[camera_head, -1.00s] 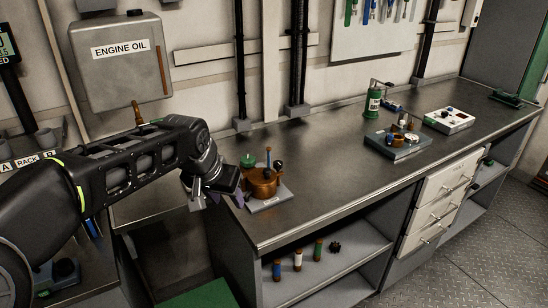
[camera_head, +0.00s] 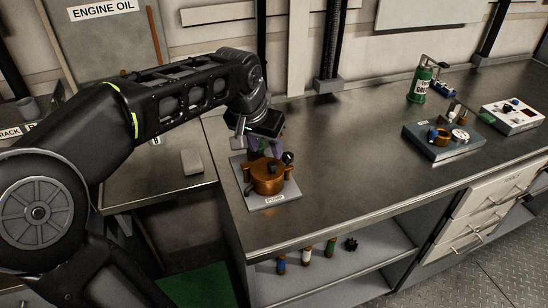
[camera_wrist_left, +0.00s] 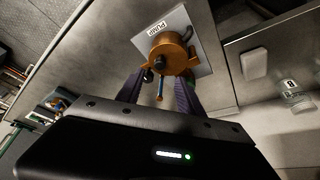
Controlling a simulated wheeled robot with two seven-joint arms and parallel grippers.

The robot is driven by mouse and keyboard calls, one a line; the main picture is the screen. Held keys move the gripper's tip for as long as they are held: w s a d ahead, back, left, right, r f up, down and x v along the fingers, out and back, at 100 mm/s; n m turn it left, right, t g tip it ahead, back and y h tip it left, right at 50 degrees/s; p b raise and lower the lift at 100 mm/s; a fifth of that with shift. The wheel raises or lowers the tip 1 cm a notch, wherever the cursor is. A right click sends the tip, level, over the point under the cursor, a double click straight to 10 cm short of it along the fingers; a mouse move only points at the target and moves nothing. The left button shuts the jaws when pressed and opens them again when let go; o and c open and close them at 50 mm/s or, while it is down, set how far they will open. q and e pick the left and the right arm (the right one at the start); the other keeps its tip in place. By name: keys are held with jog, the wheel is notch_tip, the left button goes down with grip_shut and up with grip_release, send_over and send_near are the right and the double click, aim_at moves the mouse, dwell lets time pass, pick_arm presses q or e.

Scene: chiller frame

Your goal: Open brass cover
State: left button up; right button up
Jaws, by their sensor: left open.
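The brass pump (camera_head: 268,179) with its round brass cover stands on a grey plate (camera_head: 262,201) labelled PUMP, near the left corner of the bench. A dark knob sits on top of the cover, and another dark knob (camera_head: 288,157) shows at its back right. My left gripper (camera_head: 266,147) is open and points down just behind and above the pump. In the left wrist view, the brass cover (camera_wrist_left: 170,50) lies beyond the two purple fingers, and a blue rod (camera_wrist_left: 160,88) shows between them. I see nothing held. Whether a finger touches the pump cannot be told. My right gripper is out of view.
A small light block (camera_head: 192,162) lies on the lower left surface. The bench between pump and tray is clear.

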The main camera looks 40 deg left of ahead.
aim_at(272, 164)
pick_arm(q)
jog(key=shift+p+x, duration=0.5)
jog(key=shift+x, duration=3.5)
grip_shut()
